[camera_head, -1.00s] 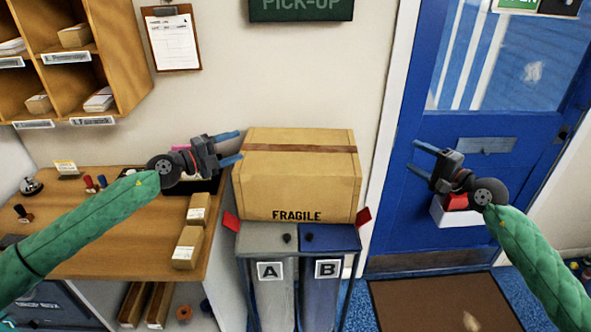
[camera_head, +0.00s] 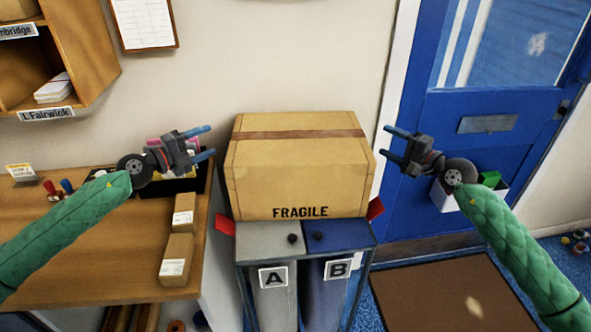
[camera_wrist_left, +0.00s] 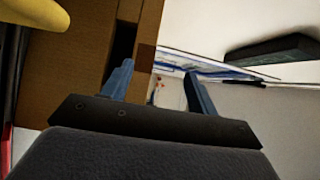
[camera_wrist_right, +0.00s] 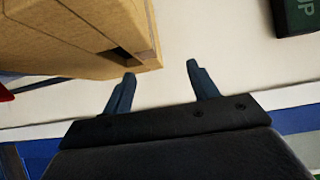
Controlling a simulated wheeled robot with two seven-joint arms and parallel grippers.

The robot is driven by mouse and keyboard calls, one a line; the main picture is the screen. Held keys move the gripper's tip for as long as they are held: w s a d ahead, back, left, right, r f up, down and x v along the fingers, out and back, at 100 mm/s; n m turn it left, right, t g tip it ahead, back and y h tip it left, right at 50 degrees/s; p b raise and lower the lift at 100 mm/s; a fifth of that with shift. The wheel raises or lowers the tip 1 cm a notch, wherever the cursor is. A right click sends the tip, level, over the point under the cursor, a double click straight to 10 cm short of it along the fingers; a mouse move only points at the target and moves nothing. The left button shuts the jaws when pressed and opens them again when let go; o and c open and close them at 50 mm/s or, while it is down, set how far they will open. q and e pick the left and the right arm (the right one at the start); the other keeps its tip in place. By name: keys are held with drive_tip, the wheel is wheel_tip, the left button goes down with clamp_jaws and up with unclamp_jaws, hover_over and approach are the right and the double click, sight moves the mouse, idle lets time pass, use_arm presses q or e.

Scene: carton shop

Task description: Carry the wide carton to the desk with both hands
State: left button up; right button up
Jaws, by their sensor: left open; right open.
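The wide carton (camera_head: 290,180), brown with a tape strip and FRAGILE on its front, sits upright on two lidded bins. My left gripper (camera_head: 208,142) is open and empty, just left of the carton and apart from it. My right gripper (camera_head: 386,141) is open and empty, just right of the carton, with a small gap. In the right wrist view the carton (camera_wrist_right: 70,35) shows a dark slot in its side, near the open fingers (camera_wrist_right: 160,85). The desk (camera_head: 115,240) is the wooden top at left. In the left wrist view a brown surface with a dark gap lies by the fingers (camera_wrist_left: 158,70).
Bins A (camera_head: 270,240) and B (camera_head: 340,235) have red flaps at their sides. Two small boxes (camera_head: 178,245) lie near the desk's right edge, a dark tray (camera_head: 200,180) behind them. Wooden shelves (camera_head: 85,50) hang above the desk. A blue door (camera_head: 480,155) stands at right.

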use_arm(q)
wheel_tip(320, 180, down, 3)
drive_tip(key=shift+r+b, duration=0.2)
drive_tip(key=shift+b, duration=0.75)
use_arm(e)
wheel_tip(320, 180, down, 3)
drive_tip(key=shift+r, duration=0.15)
use_arm(q)
drive_tip(key=x, duration=0.7)
drive_tip(key=shift+w+d, duration=0.25)
drive_tip(key=shift+d, duration=0.05)
use_arm(e)
drive_tip(key=x, duration=0.8)
drive_tip(key=shift+d, duration=0.15)
